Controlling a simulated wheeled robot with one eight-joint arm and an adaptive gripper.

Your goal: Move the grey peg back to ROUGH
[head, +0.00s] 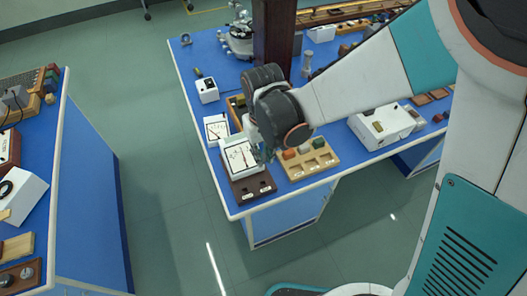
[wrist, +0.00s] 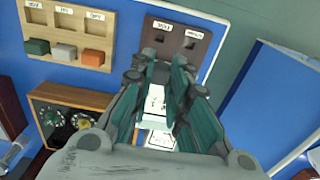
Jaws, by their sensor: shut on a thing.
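My gripper (head: 262,155) hangs over the near left corner of the bench, just above a dark brown board. In the wrist view my gripper's (wrist: 162,64) green fingers stand a small gap apart, shut on the grey peg. The dark brown board (head: 243,188) has two small square sockets and two white labels, which are too small to read surely. It also shows beyond my fingertips in the wrist view (wrist: 176,52).
A white meter (head: 238,152) stands at the board's back. A wooden tray (head: 325,166) with coloured blocks lies right of the board; one green block (wrist: 37,47) shows in the wrist view. A white box (head: 375,128) stands farther right. The floor in front is clear.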

